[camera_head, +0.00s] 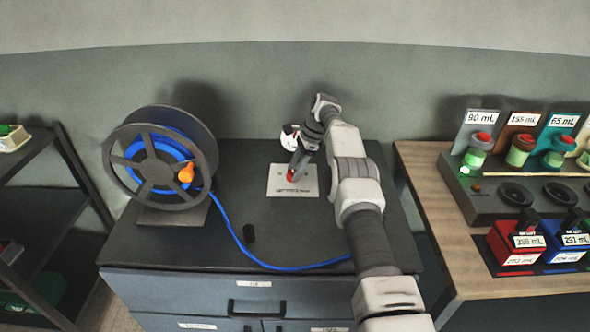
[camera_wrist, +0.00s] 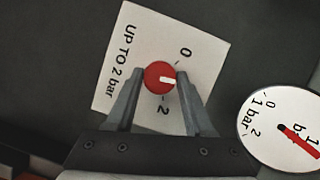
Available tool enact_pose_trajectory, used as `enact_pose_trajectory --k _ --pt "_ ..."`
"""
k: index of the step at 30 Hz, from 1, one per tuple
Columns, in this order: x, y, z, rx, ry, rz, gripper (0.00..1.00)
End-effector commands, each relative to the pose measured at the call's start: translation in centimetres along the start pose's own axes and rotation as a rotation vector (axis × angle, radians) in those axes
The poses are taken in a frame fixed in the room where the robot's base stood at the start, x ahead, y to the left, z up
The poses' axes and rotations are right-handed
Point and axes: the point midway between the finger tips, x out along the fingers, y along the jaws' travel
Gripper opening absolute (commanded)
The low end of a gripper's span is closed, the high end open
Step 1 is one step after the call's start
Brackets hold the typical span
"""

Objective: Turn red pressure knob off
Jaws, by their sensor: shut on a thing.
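The red pressure knob (camera_wrist: 153,74) is round with a white mark that points right, between the printed 0 and 2. It sits on a white plate (camera_wrist: 115,85) reading "UP TO 2 bar". My gripper (camera_wrist: 159,80) is shut on the knob, one finger on each side. In the head view the knob (camera_head: 290,177) shows as a small red spot under my gripper (camera_head: 294,174), and the plate (camera_head: 279,188) lies on the dark cabinet top. A white round gauge (camera_wrist: 262,142) with a red needle is at the right of the wrist view, partly cut off.
A hose reel (camera_head: 116,172) stands left of the plate; its blue hose (camera_head: 231,231) runs across the cabinet top (camera_head: 165,255) towards my arm. A wooden table (camera_head: 425,185) with bottles and coloured boxes stands at right.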

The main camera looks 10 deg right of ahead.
Motion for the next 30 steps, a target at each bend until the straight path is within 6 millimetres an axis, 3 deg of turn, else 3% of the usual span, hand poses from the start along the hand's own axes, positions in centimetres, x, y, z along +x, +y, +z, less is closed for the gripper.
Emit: enact_pose_trajectory --k 1,2,7,17,30 --pt "0.0 0.0 0.0 0.000 0.001 0.000 0.00" --pt "0.0 0.0 0.0 0.000 0.000 0.000 0.55" --pt "0.0 0.0 0.0 0.000 0.000 0.000 0.83" --pt "-0.4 0.0 0.1 0.001 0.000 0.000 0.83" --pt "-6.5 1.1 0.6 -0.008 0.000 0.004 0.83"
